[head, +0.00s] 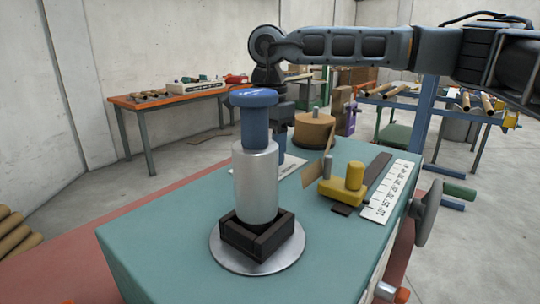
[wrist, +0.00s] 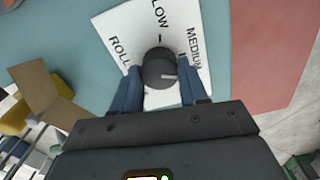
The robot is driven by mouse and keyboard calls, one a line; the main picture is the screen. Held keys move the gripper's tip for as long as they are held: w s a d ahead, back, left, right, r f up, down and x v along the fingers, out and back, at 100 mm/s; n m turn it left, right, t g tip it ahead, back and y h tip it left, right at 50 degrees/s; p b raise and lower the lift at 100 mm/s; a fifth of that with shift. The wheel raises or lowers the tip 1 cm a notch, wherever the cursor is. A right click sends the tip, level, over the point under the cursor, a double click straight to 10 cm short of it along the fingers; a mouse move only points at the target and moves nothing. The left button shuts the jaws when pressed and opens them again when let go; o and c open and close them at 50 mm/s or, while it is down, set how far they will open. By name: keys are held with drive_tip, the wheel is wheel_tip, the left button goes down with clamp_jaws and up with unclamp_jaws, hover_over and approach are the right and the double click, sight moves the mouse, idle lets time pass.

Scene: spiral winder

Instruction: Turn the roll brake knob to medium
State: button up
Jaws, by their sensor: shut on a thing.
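The roll brake knob (wrist: 158,70) is a dark round knob on a white label plate (wrist: 112,22). The plate reads LOW at the top, MEDIUM at the upper right and ROLL at the left. A pale pointer line on the knob runs toward the right side of the picture, below the word MEDIUM. My gripper (wrist: 157,78) has its two blue fingers on either side of the knob, shut on it. In the head view my gripper (head: 283,140) is partly hidden behind the metal cylinder, and the knob is hidden; part of the plate (head: 290,171) shows.
A metal cylinder with a blue cap (head: 255,180) stands on the green table (head: 165,245) in front of my gripper. A yellow block (head: 345,187), a white scale strip (head: 388,195) and a brown roll (head: 314,130) are to the right. The table's left front is clear.

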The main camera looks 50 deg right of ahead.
drive_tip(key=shift+n+b, duration=0.45)
drive_tip(key=shift+n, duration=1.85)
drive_tip(key=o, duration=1.1)
drive_tip(key=shift+c, duration=0.2)
drive_tip(key=shift+r, duration=0.1)
wheel_tip(320, 180, up, 8)
drive_tip(key=shift+f, duration=0.2)
